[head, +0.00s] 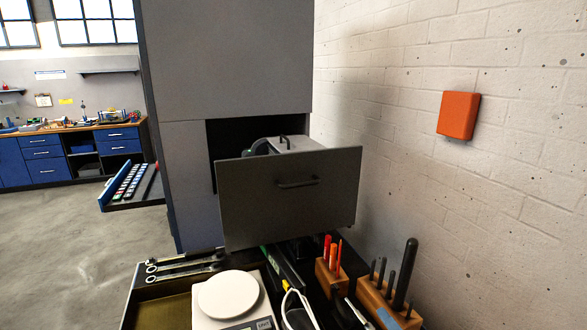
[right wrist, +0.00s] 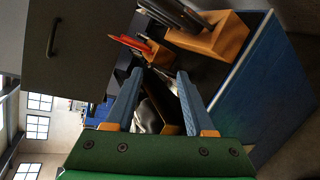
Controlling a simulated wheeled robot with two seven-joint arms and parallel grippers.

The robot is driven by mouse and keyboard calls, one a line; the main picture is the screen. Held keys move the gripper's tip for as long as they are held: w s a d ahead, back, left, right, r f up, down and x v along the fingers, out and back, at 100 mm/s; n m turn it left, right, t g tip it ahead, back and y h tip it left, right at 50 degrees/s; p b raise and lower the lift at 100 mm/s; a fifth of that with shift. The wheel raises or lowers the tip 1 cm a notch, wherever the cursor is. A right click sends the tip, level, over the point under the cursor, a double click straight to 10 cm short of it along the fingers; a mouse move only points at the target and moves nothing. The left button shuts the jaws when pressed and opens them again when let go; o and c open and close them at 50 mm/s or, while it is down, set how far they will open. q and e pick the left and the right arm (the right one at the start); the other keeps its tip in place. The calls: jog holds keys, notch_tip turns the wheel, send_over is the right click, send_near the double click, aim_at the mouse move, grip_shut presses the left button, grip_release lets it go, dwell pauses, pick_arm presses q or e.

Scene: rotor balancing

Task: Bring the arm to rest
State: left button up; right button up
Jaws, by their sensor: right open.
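My right gripper (right wrist: 159,76) shows in the right wrist view, with a green palm and two blue fingers spread apart. It is open, and nothing is gripped between the fingertips. Past the fingers lies the dark tabletop with a dark and grey object (right wrist: 150,112) that I cannot make out. The wooden block with black-handled tools (right wrist: 215,38) is beyond the fingertips, to the upper right. A grey drawer front (right wrist: 75,40) with a dark handle is at the upper left. I see neither gripper clearly in the head view, and my left gripper is not in view.
In the head view, the grey drawer (head: 250,210) stands pulled out of the cabinet (head: 230,60). Before it are a white scale (head: 228,295), a tray (head: 130,300) with wrenches, and tool blocks (head: 330,283) (head: 385,300). A brick wall (head: 430,190) bounds the right side.

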jog(key=s+a+f+m+g+h, duration=0.1)
jog(key=s+f+m+g, duration=0.4)
jog(key=s+f+m, duration=0.5)
jog(key=s+f+m+g+h, duration=0.1)
jog(key=s+f+m+g, duration=0.6)
jog(key=s+m, duration=0.55)
notch_tip(320, 180, down, 24)
jog(key=s+b, duration=0.2)
jog(key=b, duration=0.4)
jog(key=s+d+f+g+b, duration=0.1)
jog(key=s+f+b, duration=0.3)
jog(key=s+f, duration=0.7)
notch_tip(320, 180, down, 3)
jog(key=shift+s+d+r, duration=0.2)
jog(key=shift+s+d, duration=0.1)
jog(key=shift+d, duration=0.2)
jog(key=shift+n, duration=0.25)
